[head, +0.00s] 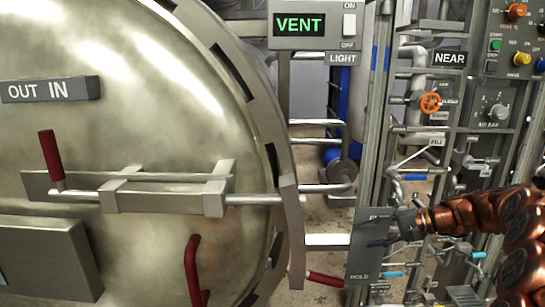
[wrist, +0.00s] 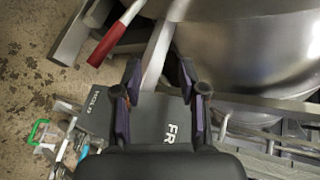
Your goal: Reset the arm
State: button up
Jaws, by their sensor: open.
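My gripper (head: 384,232) is at the lower right of the head view, at the end of my copper-coloured arm, in front of a grey plate (head: 366,262) marked HOLD. In the wrist view my gripper (wrist: 160,76) has its two dark purple fingers apart, with nothing held between them. The grey plate (wrist: 104,112) lies behind the fingers there, with HOLD and part of another word, FR, readable. I cannot tell whether the fingers touch the plate. A red-handled lever (wrist: 108,45) is beyond the left finger.
A large round metal door (head: 120,120) with red handles (head: 50,158) fills the left of the head view. A VENT display (head: 298,24) is above. Pipes, an orange valve wheel (head: 430,103) and a control panel (head: 495,108) crowd the right. Bare floor (wrist: 40,60) shows at left in the wrist view.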

jog(key=s+a+f+n+g+h, duration=0.1)
jog(key=s+a+n+g+h, duration=0.15)
jog(key=s+a, duration=0.6)
jog(key=s+a+f+n+g+h, duration=0.25)
jog(key=s+a, duration=0.35)
jog(key=s, duration=0.6)
jog(key=s+d+f+n+g+h, duration=0.1)
jog(key=s+d+f+n+h, duration=0.15)
jog(key=s, duration=0.85)
jog(key=s+d+f+n+g+h, duration=0.1)
jog(key=s+d+h, duration=0.25)
jog(key=s, duration=0.75)
notch_tip(320, 180, up, 23)
jog(key=p, duration=2.1)
jog(key=shift+s+a+f+p, duration=0.15)
jog(key=shift+s+a+p, duration=0.1)
jog(key=shift+s+p, duration=0.15)
jog(key=shift+d+m, duration=0.1)
jog(key=shift+m, duration=0.25)
